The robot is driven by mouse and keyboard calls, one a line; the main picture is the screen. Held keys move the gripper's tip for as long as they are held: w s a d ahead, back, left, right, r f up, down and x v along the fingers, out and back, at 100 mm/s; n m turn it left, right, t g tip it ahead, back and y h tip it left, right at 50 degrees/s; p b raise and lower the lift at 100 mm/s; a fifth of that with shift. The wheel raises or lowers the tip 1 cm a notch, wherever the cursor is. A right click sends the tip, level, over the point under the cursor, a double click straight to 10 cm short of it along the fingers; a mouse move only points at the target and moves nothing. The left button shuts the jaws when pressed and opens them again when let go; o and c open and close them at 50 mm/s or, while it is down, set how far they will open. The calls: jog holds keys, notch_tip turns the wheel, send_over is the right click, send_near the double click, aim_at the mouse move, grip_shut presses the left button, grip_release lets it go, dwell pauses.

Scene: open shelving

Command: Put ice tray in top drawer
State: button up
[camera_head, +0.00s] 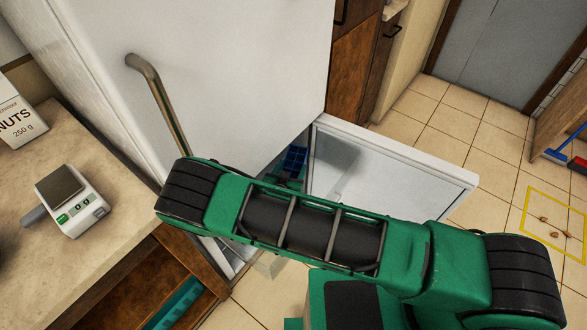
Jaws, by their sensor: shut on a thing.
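The blue ice tray (295,159) shows as a small gridded patch in the opening of the lower fridge compartment, between the upper door and the open lower door. Only a small part of my gripper (289,182) shows just below the tray, at its near edge; it is shut on the tray. My green arm crosses in front and hides the fingers, the rest of the tray and most of the compartment. The top drawer cannot be made out. The lower door (385,165) stands open to the right.
The white upper fridge door (235,75) is closed, with a bent metal handle (158,100). A counter (110,190) at left holds a kitchen scale (72,200) and a nuts box (18,115). Tiled floor (425,110) is clear at right, up to a yellow-outlined square (553,225) with small brown bits.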

jog(key=shift+f, duration=0.55)
jog(key=o, duration=1.3)
jog(key=shift+r, duration=0.3)
jog(key=v, duration=1.2)
jog(key=shift+r, duration=0.35)
